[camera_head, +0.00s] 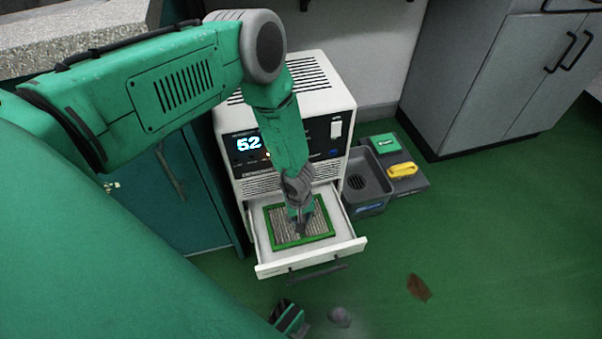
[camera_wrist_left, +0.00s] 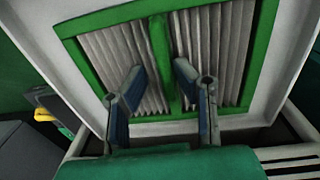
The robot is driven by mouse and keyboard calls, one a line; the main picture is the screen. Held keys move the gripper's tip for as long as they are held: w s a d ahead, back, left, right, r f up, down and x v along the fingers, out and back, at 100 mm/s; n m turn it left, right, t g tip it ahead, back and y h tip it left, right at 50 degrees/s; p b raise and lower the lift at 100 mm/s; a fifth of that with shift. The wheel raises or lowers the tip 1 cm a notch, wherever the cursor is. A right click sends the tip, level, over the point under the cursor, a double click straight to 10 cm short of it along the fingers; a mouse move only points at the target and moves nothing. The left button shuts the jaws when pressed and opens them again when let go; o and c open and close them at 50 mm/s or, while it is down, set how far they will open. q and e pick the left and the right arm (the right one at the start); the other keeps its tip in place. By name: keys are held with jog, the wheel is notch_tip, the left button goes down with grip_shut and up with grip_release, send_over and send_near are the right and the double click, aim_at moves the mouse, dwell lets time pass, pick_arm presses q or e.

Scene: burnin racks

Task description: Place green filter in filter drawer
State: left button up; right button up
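The green filter (camera_head: 328,218) has a green frame and grey pleats. It lies flat in the open white filter drawer (camera_head: 300,259). My left gripper (camera_head: 301,227) points down over the filter's middle. In the left wrist view the open fingers of my left gripper (camera_wrist_left: 159,72) stand either side of the green centre bar of the filter (camera_wrist_left: 160,45), with gaps beside it. The drawer wall (camera_wrist_left: 288,40) shows around the frame. A green and dark part (camera_head: 290,318) at the bottom of the head view may be my right gripper; its fingers are not clear.
The white machine (camera_head: 325,100) with a lit "52" display stands behind the drawer. A grey bin (camera_head: 368,180) and a tray with a green box (camera_head: 386,143) and a yellow item (camera_head: 403,170) stand to its right. A brown scrap (camera_head: 418,287) lies on the open green floor.

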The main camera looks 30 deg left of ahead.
pick_arm(q)
jog(key=shift+r+p, duration=0.35)
notch_tip(320, 180, up, 12)
jog(key=p, duration=0.5)
jog(key=s+r+m, duration=0.4)
jog(key=s+m, duration=0.1)
jog(key=s, duration=0.6)
jog(key=s+a+r+m, duration=0.1)
jog(key=s+r+m, duration=0.3)
jog(key=s, duration=0.7)
jog(key=shift+s+m, duration=0.4)
jog(key=shift+m, duration=0.4)
